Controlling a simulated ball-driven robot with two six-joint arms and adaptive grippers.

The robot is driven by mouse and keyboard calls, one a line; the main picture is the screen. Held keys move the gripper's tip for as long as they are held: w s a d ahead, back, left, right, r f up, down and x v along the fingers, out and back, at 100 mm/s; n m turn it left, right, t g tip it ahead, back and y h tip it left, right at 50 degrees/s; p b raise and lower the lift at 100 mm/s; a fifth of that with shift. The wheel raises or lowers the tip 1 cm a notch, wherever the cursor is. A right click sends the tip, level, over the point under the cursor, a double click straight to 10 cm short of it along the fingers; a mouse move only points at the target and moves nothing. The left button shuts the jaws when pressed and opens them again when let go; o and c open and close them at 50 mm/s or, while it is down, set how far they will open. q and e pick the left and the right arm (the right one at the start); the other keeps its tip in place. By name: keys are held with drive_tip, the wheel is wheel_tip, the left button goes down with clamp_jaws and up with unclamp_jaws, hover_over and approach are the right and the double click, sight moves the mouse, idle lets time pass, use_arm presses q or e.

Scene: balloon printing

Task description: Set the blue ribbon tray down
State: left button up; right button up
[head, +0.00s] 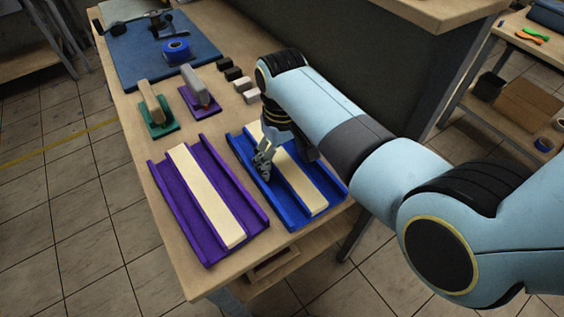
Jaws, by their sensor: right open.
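The blue ribbon tray (279,203) lies on the wooden table near its right edge, with a cream strip (309,193) along its middle. My right gripper (262,172) points down over the tray's left part, near the cream strip. Its fingers are open. Whether they touch the tray cannot be told. The arm hides part of the tray's far end. A purple tray (197,227) with a similar cream strip lies beside it on the left, with a narrow gap between them. My left gripper is not in view.
Behind the trays stand a green-based block (154,106) and a purple-based block (199,88). Several small dark and light blocks (238,84) sit in a row. A blue mat (140,60) carries a blue tape roll (176,50). The table's near end (205,281) is bare.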

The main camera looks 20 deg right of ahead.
drive_tip(key=shift+f, duration=0.35)
drive_tip(key=shift+r, duration=0.1)
drive_tip(key=c, duration=1.7)
drive_tip(key=shift+o, duration=0.2)
